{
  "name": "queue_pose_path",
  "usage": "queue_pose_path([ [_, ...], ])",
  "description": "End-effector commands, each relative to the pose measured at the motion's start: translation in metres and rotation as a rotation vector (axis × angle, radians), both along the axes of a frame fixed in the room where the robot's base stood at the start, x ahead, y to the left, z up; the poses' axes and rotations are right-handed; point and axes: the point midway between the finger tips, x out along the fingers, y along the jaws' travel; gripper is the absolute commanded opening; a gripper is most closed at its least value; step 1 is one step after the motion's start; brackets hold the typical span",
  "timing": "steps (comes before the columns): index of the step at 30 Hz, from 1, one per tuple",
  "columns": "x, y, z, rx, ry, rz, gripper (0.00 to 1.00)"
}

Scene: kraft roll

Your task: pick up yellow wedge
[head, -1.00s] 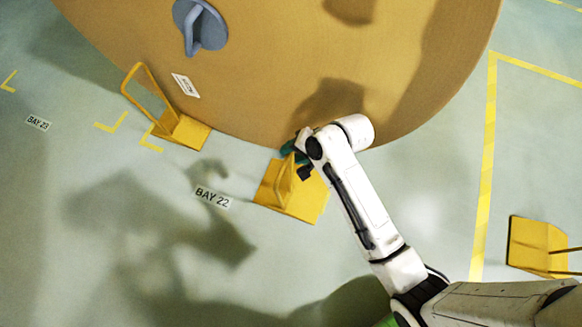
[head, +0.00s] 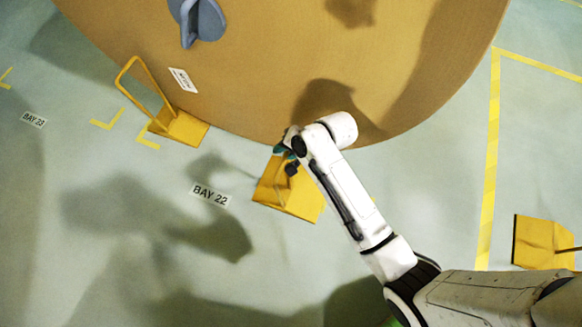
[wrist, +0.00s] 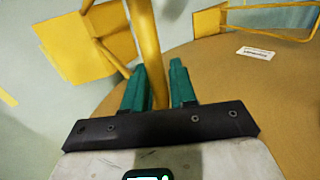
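A yellow wedge (head: 300,203) with an upright bar handle lies on the floor at the edge of the large brown roll, above and right of the BAY 22 label. My gripper (head: 281,149) is at its handle, partly hidden by my wrist in the head view. In the wrist view, the yellow handle bar (wrist: 149,50) passes between the two teal fingertips of my gripper (wrist: 160,72). The fingers stand apart, with a narrow gap beside the bar on the right; contact on the left is unclear. The wedge's plate (wrist: 75,48) shows beyond, at upper left.
A second yellow wedge with a hoop handle (head: 180,128) stands against the roll to the left; it also shows in the wrist view (wrist: 208,20). A third wedge (head: 538,240) is at far right. The brown roll (head: 240,80) fills the top. Floor below is clear.

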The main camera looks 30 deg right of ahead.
Motion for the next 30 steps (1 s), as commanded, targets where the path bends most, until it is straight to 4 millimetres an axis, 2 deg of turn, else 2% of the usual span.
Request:
queue_pose_path([
  [1, -0.0001, 0.0, -0.0001, 0.0, 0.0, 0.0, 0.21],
  [8, -0.0002, -0.0002, -0.0001, 0.0, 0.0, 0.0, 0.0],
  [30, -0.0007, -0.0004, -0.0005, -0.002, 0.001, 0.002, 0.0],
])
